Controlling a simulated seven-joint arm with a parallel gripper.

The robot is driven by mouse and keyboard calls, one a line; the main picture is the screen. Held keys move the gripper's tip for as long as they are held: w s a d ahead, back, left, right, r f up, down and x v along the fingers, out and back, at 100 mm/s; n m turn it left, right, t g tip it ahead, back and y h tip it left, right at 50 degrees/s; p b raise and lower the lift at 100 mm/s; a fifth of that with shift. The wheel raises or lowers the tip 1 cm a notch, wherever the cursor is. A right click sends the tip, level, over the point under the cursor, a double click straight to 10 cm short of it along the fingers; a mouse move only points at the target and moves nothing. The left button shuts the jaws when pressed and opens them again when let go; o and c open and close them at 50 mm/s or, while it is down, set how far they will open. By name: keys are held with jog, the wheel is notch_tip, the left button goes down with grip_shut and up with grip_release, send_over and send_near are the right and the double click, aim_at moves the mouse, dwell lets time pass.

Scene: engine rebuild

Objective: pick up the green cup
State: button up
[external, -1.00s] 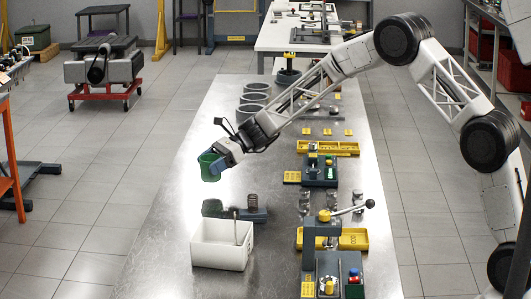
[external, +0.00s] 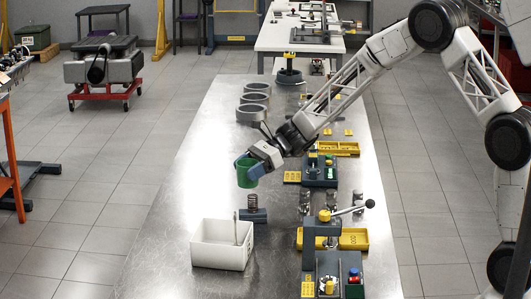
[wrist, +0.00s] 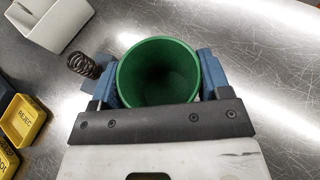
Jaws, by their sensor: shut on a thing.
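The green cup (external: 249,168) is held in my gripper (external: 252,166), above the metal table. In the wrist view the cup (wrist: 158,78) shows its round open mouth, and it looks empty. The blue fingers of my gripper (wrist: 158,82) press on the cup from both sides. In the external view the fingers cover part of the cup's side.
A white bin (external: 218,246) with a rod stands near the front left. A coil spring on a blue-grey block (external: 252,212) stands behind it. Yellow trays (external: 352,239) and a lever press (external: 322,235) line the right side. Grey rings (external: 250,112) stand farther back.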

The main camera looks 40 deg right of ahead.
jog(key=shift+s+d, duration=0.1)
jog(key=shift+s, duration=0.25)
dwell(0.5)
